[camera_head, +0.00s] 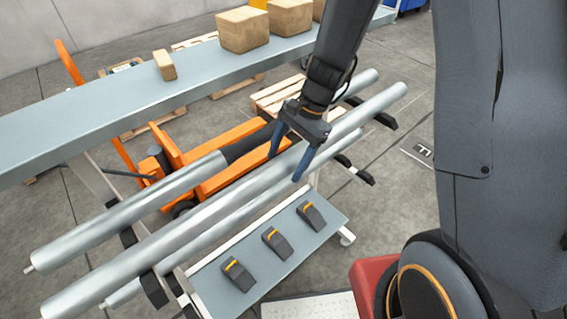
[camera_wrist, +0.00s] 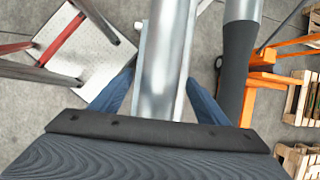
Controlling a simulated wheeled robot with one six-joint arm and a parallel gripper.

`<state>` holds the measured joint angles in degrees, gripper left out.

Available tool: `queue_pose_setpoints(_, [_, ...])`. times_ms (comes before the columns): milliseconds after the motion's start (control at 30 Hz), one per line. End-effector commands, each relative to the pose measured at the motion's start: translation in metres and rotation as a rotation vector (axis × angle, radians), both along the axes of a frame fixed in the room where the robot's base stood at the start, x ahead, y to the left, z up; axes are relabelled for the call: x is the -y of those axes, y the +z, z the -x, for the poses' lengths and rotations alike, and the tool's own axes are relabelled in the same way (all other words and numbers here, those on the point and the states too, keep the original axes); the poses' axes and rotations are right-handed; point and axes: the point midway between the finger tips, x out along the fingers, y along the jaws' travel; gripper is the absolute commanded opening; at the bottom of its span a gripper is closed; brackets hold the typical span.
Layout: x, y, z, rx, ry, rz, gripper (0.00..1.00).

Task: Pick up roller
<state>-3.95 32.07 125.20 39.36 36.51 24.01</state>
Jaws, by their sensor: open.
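Several long silver rollers lie side by side on a rack. My gripper (camera_head: 285,167) is open, with its blue fingers pointing down at the middle roller (camera_head: 150,248). In the wrist view, this roller (camera_wrist: 166,60) runs between the two fingers (camera_wrist: 161,80), one on each side. Whether the fingers touch it cannot be told. The back roller (camera_head: 120,212) has a dark sleeve around part of it, and that sleeve (camera_wrist: 236,60) shows right of the fingers in the wrist view. A lower roller (camera_head: 125,291) lies in front, partly hidden.
A grey shelf (camera_head: 225,272) with several dark, yellow-marked blocks is fixed in front of the rollers. Behind them stand an orange pallet jack (camera_head: 200,150), wooden pallets (camera_head: 275,94) and a grey conveyor (camera_head: 100,118) carrying cardboard boxes (camera_head: 243,30). Open floor shows at the right.

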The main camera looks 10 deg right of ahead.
Motion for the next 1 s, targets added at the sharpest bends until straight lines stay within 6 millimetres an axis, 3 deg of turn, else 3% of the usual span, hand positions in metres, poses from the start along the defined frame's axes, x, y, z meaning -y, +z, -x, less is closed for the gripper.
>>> queue_pose_setpoints(267, [-0.001, -0.0031, 0.0002, 0.001, 0.0, 0.001, 0.69])
queue_pose_setpoints(700, [-0.0008, -0.0028, 0.0002, 0.001, 0.0, 0.001, 0.0])
queue_pose_setpoints(1000, [-0.0011, -0.0017, -0.0004, 0.002, 0.0, 0.0, 0.0])
